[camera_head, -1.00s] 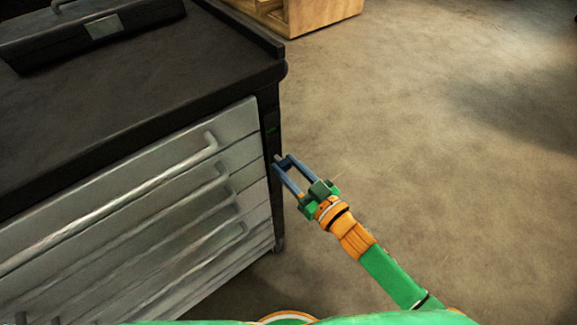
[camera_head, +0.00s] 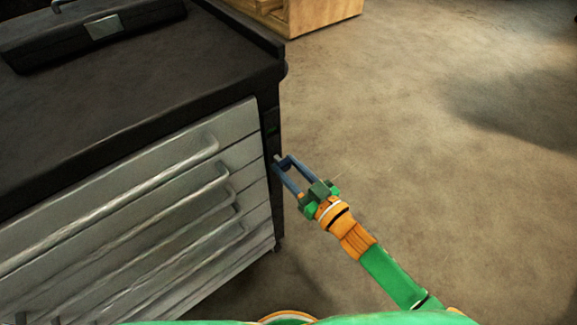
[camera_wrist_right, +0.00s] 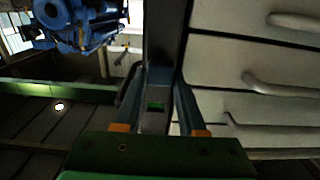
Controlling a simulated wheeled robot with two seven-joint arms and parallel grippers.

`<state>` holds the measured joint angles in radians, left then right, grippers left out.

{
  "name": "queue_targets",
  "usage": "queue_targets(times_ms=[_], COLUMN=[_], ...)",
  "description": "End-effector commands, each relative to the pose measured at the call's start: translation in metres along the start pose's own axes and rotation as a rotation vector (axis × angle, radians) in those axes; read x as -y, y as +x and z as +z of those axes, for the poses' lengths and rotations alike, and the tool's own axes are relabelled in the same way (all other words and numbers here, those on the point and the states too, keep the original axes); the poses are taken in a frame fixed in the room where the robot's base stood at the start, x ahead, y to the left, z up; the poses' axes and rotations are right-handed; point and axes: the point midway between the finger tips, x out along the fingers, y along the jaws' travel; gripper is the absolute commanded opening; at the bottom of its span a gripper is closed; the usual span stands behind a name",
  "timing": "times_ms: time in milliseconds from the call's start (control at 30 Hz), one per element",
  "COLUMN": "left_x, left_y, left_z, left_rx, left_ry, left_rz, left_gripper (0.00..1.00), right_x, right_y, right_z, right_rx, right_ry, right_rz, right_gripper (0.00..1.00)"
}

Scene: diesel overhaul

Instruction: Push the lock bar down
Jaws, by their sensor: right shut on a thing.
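In the right wrist view the dark bar (camera_wrist_right: 164,40) runs away between my fingers, with a grey piece bearing a green patch close to my palm. My right gripper (camera_head: 283,162) is at the bar, below the green mark, its blue fingers shut on it. In the right wrist view, the gripper (camera_wrist_right: 165,88) has one finger on each side of the bar. The exact contact is dim. My left gripper is not in view.
The cabinet has a black top (camera_head: 130,85) with a black case (camera_head: 95,30) on it, and grey drawers with long handles (camera_head: 120,200) beside the bar. A wooden crate (camera_head: 325,12) stands behind. The floor (camera_head: 450,150) at right is clear. A blue engine (camera_wrist_right: 75,22) shows in the wrist view.

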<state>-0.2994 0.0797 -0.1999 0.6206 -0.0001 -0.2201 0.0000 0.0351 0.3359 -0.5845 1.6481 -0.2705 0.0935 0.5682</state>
Motion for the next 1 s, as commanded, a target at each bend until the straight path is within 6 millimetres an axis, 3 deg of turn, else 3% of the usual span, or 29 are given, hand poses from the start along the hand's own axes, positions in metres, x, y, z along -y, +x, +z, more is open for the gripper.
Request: queue_targets(times_ms=[267, 500, 767, 800, 900, 1000], left_x=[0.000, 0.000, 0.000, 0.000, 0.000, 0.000], left_y=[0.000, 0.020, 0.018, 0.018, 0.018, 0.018], left_z=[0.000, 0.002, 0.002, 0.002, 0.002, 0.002], left_rx=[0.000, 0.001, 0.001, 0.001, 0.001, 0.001], left_ry=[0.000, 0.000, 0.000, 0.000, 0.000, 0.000], left_rz=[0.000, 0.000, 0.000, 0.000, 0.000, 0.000], left_gripper=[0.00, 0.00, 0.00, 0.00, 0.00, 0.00], right_x=[0.000, 0.000, 0.000, 0.000, 0.000, 0.000], right_y=[0.000, 0.000, -0.001, -0.001, 0.000, 0.000], right_z=[0.000, 0.027, 0.028, 0.029, 0.028, 0.027], right_rx=[0.000, 0.001, 0.006, 0.007, 0.005, 0.003], right_ry=[0.000, 0.000, -0.001, 0.000, 0.000, 0.000], right_rz=[0.000, 0.001, 0.001, 0.001, 0.001, 0.001], right_gripper=[0.00, 0.00, 0.00, 0.45, 0.70, 0.70])
